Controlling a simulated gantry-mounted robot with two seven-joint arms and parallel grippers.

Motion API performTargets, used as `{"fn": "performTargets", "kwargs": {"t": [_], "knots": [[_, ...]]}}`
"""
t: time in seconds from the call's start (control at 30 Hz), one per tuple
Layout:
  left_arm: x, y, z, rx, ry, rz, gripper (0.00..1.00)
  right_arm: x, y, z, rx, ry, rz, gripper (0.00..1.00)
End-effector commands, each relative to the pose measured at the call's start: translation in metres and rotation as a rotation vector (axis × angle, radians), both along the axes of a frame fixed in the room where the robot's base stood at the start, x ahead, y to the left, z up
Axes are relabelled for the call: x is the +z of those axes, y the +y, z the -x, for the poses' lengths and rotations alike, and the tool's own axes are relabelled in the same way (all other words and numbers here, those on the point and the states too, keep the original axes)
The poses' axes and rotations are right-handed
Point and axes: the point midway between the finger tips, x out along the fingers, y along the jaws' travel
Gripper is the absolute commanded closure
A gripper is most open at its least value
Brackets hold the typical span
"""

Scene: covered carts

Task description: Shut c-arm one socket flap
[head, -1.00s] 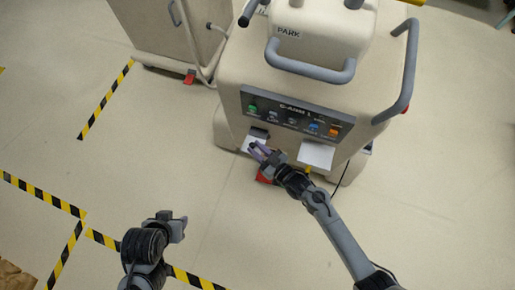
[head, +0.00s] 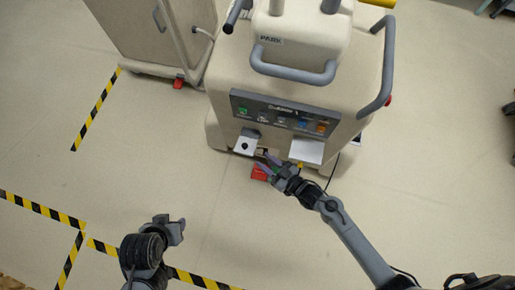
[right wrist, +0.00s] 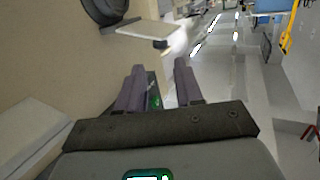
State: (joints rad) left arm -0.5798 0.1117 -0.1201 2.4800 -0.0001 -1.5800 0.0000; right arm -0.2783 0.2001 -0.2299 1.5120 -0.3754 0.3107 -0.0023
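The C-arm 1 cart (head: 285,90) is beige, with a dark control panel (head: 284,115) on its front. Below the panel at left is a white socket plate (head: 245,146) with a dark round spot and a dark grey piece (head: 252,133) at its top. A second white plate (head: 306,151) sticks out at right. My right gripper (head: 266,163) is just below and right of the left plate, apart from it. Its fingers stand apart and empty in the right wrist view (right wrist: 160,85). My left gripper (head: 181,232) looks open and empty, low over the floor.
A red pedal (head: 259,173) is at the cart's foot, close to my right gripper. Another beige cart (head: 150,35) stands at upper left. Yellow-black tape (head: 45,208) marks the floor.

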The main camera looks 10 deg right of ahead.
Motion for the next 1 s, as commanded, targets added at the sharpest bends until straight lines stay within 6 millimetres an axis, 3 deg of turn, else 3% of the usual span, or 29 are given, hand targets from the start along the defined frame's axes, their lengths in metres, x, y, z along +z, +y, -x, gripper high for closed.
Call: {"fn": "performTargets", "kwargs": {"t": [0.23, 0.6, 0.83, 1.0], "knots": [[0.009, 0.000, 0.000, -0.001, 0.000, -0.001, 0.57, 0.003, -0.015, 0.021, 0.000, -0.001, -0.001, 0.64], [0.009, 0.003, 0.000, -0.008, 0.000, -0.012, 0.57, 0.003, -0.017, 0.024, 0.000, -0.002, -0.001, 0.64], [0.009, 0.003, 0.000, -0.009, 0.000, -0.014, 0.57, 0.003, -0.017, 0.024, -0.001, 0.007, -0.010, 1.00], [0.009, 0.003, 0.000, -0.008, 0.000, -0.012, 0.57, -0.021, -0.021, 0.025, -0.019, 0.149, 0.002, 1.00]]}}
